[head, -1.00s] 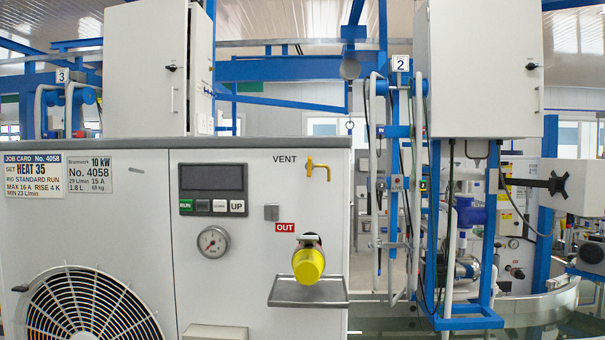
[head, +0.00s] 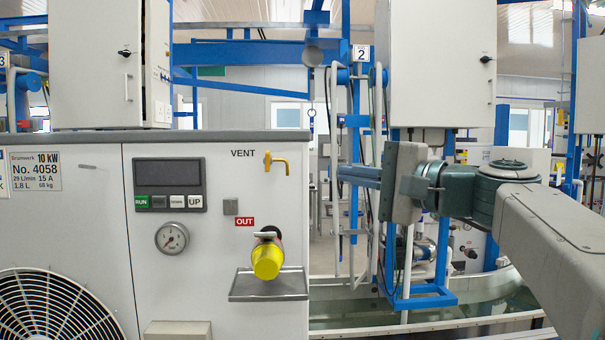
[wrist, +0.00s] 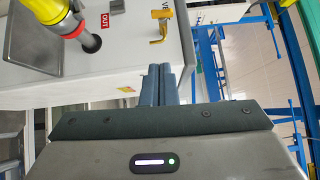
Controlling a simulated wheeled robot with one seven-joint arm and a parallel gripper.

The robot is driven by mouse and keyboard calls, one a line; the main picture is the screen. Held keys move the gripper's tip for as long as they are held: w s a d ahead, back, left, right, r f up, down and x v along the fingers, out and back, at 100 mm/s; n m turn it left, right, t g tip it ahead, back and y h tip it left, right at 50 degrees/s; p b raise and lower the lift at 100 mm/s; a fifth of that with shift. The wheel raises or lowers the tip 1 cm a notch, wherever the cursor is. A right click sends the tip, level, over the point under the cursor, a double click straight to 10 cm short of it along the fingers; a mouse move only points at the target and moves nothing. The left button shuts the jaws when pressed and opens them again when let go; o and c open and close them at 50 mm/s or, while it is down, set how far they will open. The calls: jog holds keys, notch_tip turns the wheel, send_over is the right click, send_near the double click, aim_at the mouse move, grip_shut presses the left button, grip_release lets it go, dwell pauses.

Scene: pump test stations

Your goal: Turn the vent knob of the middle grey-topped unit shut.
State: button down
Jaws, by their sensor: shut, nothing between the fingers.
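The grey-topped unit (head: 100,220) stands at the left in the head view, with a white front and a display panel.
A yellow-capped outlet (head: 267,260) sticks out below the knob, over a metal drip tray (head: 268,285). A gauge (head: 172,237) is to its left. Blue framing and pipes (head: 357,200) stand behind my gripper. A grey cabinet (head: 437,65) hangs at upper right.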

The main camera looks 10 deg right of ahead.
aim_at(268, 161)
jog(key=s+a+p+x, duration=0.2)
jog(key=p+x, duration=0.1)
jog(key=x, duration=0.9)
jog(key=shift+p, duration=0.3)
jog(key=shift+a+f+b, duration=0.15)
jog(key=shift+f+b, duration=0.05)
jog(key=shift+b, duration=0.4)
jog(key=shift+w+f+m+t+b, duration=0.1)
jog(key=shift+m+t+b, duration=0.25)
jog(key=shift+b, duration=0.8)
jog(key=shift+f+m+t+y+b, duration=0.15)
jog(key=shift+m+t+y+b, duration=0.25)
jog(key=shift+b, duration=0.9)
